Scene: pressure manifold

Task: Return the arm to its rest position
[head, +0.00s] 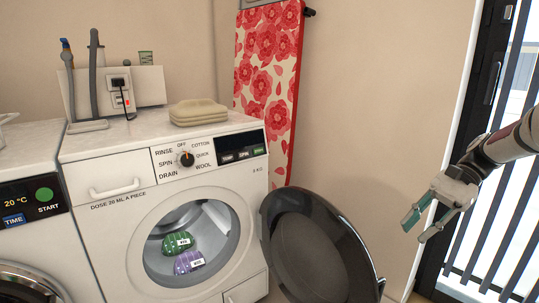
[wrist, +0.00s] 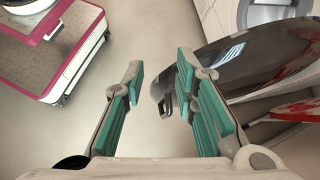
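My gripper (head: 425,222) is at the right of the head view, held in the air to the right of the open washer door. In the wrist view my gripper (wrist: 158,95) shows two teal-padded fingers spread apart, with nothing between them. The arm comes in from the right edge of the head view, in front of the slatted door.
The washing machine (head: 100,225) stands with its round door (head: 318,250) open, close to my gripper. A green item (head: 177,243) and a purple item (head: 188,263) lie in the drum. A floral ironing board (head: 266,70) leans behind. Slatted door (head: 510,230) at right.

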